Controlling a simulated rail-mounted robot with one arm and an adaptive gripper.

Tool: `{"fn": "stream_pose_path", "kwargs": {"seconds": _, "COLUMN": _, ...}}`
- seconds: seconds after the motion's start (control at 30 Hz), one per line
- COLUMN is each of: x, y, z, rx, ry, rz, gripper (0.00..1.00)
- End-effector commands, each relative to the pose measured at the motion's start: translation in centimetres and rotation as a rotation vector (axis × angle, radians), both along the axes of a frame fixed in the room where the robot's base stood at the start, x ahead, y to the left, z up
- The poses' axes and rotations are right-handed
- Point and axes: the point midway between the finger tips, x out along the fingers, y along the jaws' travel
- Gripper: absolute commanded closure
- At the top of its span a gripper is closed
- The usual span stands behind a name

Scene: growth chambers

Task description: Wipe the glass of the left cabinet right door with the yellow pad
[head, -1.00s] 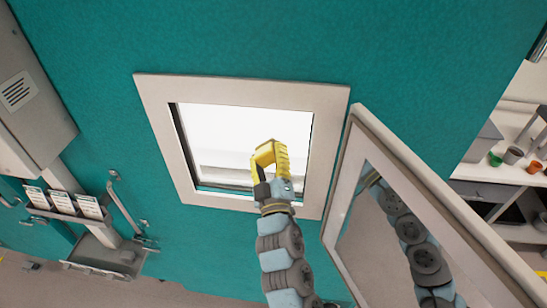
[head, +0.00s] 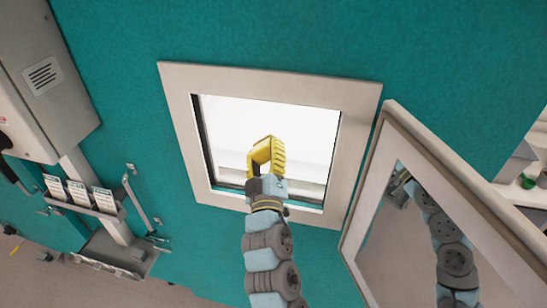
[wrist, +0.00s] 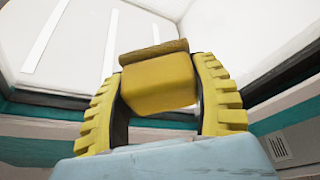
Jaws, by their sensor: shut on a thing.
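My gripper (head: 265,152) is in front of the bright square opening in the teal wall. Its yellow ridged fingers also show in the wrist view (wrist: 158,95), shut on the yellow pad (wrist: 158,84). The pad is a yellow block with a brownish strip along its far edge. The pad is apart from this glass. I cannot tell which cabinet this door belongs to.
A pale frame (head: 175,105) surrounds the opening, which has a bright white interior. A grey box (head: 55,85) and a rack of cards (head: 80,200) are on the left. Shelving with small pots (head: 527,181) is at the far right. The teal wall above is clear.

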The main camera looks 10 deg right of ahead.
Motion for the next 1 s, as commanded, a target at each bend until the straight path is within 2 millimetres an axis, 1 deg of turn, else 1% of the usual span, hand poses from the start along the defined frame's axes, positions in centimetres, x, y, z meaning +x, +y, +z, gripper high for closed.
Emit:
{"fn": "stream_pose_path", "kwargs": {"seconds": 0.03, "x": 0.1, "y": 0.3, "z": -0.2, "rx": 0.001, "ry": -0.001, "rz": 0.001, "gripper": 0.75}}
{"fn": "stream_pose_path", "kwargs": {"seconds": 0.27, "x": 0.3, "y": 0.8, "z": -0.2, "rx": 0.001, "ry": 0.002, "rz": 0.000, "gripper": 0.75}}
{"fn": "stream_pose_path", "kwargs": {"seconds": 0.47, "x": 0.7, "y": 2.0, "z": -0.4, "rx": 0.002, "ry": 0.003, "rz": 0.000, "gripper": 0.75}}
{"fn": "stream_pose_path", "kwargs": {"seconds": 0.73, "x": 1.3, "y": 3.9, "z": -0.2, "rx": 0.002, "ry": -0.001, "rz": 0.001, "gripper": 0.75}}
{"fn": "stream_pose_path", "kwargs": {"seconds": 1.0, "x": 1.4, "y": 4.1, "z": 0.0, "rx": 0.001, "ry": 0.001, "rz": -0.001, "gripper": 0.75}}
